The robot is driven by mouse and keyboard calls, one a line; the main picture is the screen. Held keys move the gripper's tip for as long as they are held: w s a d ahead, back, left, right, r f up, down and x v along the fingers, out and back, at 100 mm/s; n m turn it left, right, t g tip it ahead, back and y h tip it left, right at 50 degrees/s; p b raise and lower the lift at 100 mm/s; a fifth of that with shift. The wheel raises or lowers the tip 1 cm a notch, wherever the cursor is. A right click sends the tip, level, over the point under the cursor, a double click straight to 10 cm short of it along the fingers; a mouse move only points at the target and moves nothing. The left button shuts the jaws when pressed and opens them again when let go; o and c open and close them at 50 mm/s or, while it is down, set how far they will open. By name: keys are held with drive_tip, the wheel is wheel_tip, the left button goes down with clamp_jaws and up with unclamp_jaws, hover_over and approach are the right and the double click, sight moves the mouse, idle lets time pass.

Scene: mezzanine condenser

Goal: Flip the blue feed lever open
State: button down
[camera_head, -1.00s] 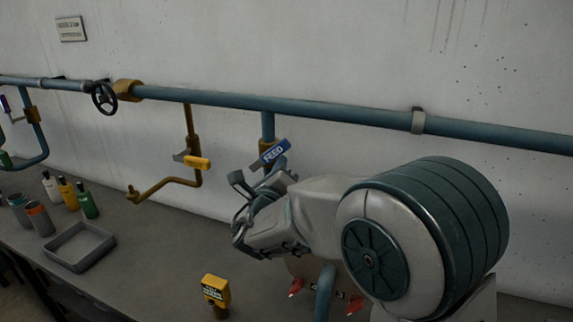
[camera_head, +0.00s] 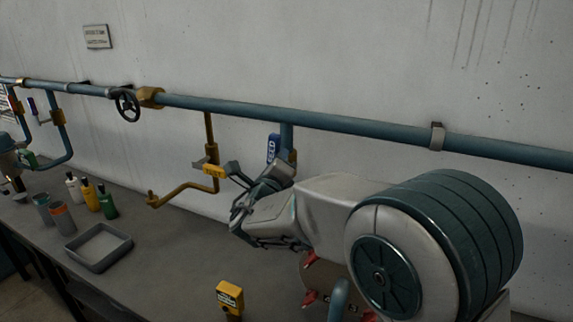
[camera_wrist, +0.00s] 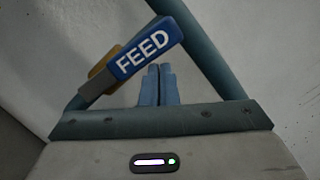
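The blue feed lever (camera_head: 273,149), lettered FEED, stands close to upright beside the short vertical teal pipe under the main pipe. In the wrist view the lever (camera_wrist: 143,53) slants across the picture just above my fingertips. I cannot tell whether they touch it. Its brass valve body (camera_wrist: 104,77) shows partly behind the handle. My gripper (camera_wrist: 159,69) has its two fingers side by side, with nothing seen between them. In the head view my gripper (camera_head: 258,183) is just below the lever, hiding the lower part of its valve and pipe.
A yellow lever (camera_head: 214,171) on a brass pipe is close left of my gripper. The teal main pipe (camera_head: 350,122) runs along the wall, with a black handwheel (camera_head: 127,105). A grey tray (camera_head: 99,247), several bottles and a yellow box (camera_head: 230,296) stand on the bench.

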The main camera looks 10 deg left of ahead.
drive_tip(key=shift+w+a+r, duration=0.1)
drive_tip(key=shift+a+r, duration=0.2)
drive_tip(key=shift+a, duration=0.15)
drive_tip(key=shift+a+r, duration=0.1)
idle(0.4)
drive_tip(key=s+d+b, duration=0.4)
drive_tip(key=s, duration=0.6)
drive_tip(key=shift+s+d, duration=0.35)
drive_tip(key=shift+a+f, duration=0.1)
drive_tip(key=shift+f, duration=0.1)
